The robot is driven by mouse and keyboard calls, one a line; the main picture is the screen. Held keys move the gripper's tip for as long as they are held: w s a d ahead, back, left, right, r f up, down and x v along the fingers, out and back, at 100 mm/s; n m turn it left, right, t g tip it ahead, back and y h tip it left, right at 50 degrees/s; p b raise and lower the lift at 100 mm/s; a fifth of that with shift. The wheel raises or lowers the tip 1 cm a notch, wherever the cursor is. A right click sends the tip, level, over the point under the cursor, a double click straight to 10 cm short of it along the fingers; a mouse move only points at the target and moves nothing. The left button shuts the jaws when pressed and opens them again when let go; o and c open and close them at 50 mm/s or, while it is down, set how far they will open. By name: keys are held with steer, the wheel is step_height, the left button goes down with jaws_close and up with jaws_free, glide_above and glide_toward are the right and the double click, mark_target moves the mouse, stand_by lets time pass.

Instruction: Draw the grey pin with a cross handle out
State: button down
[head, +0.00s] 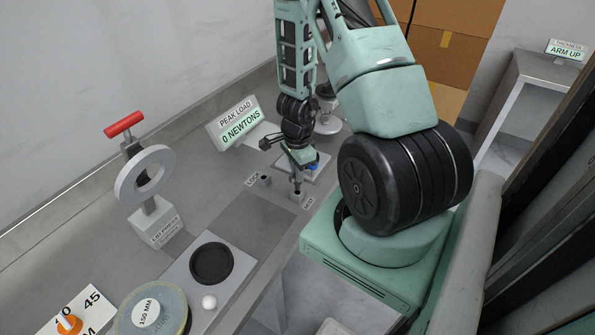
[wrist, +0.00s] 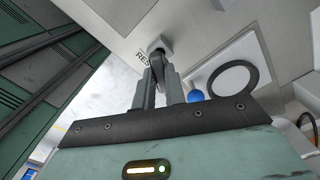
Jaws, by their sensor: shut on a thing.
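My gripper (head: 297,172) points down at the small grey block (head: 298,197) beside the label reading REST. In the wrist view my gripper (wrist: 166,88) is shut on the dark grey pin (wrist: 157,66). The pin's far end is at the opening of the rest block (wrist: 160,45). I cannot tell how deep it sits. The fingers hide most of the pin, and I cannot make out its cross handle. A second small block (head: 264,180) stands by the LOCK label, to the left of my gripper in the head view.
A blue ball-like thing (wrist: 195,95) and a dark ring (wrist: 233,78) on a white plate are close beside the fingers. A press with a red handle (head: 124,124) stands at the left. The PEAK LOAD sign (head: 235,122) is behind. Bare counter lies in front of the blocks.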

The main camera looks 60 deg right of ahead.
steer(key=shift+f+b, duration=2.05)
steer(key=c, duration=1.4)
jaws_free()
steer(key=shift+o, duration=0.2)
step_height(320, 180, up, 18)
steer(key=p, duration=0.6)
steer(key=shift+f, duration=0.25)
